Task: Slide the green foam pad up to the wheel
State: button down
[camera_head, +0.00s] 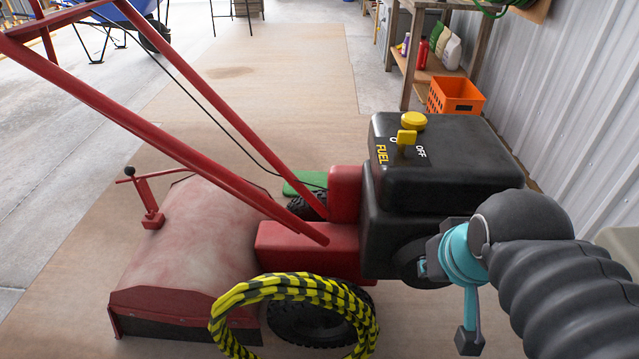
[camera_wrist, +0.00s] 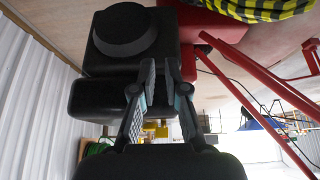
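The green foam pad (camera_head: 304,182) lies flat on the floor sheet beyond the red tiller, partly hidden by its red body and handle bar. The tiller's far black wheel (camera_head: 308,205) shows just on the near side of the pad. I cannot tell whether they touch. The near wheel (camera_head: 308,322) stands behind a yellow-and-black coil. My gripper (camera_wrist: 158,62) is open and empty in the wrist view, its fingers apart in front of the black engine (camera_wrist: 122,55). My arm is at the right in the head view, on the near side of the engine. The pad is not visible in the wrist view.
The tiller's engine (camera_head: 445,155) and red handle bars (camera_head: 160,140) stand between my arm and the pad. The yellow-and-black coil (camera_head: 222,318) hangs at the tiller's near side. An orange crate (camera_head: 456,98) stands by the corrugated wall. The floor sheet (camera_head: 270,85) beyond is clear.

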aim_at(318, 178)
jog(key=k, duration=0.5)
jog(key=u, duration=2.35)
jog(key=i, duration=4.75)
jog(key=z, duration=2.85)
jog(key=i, duration=1.7)
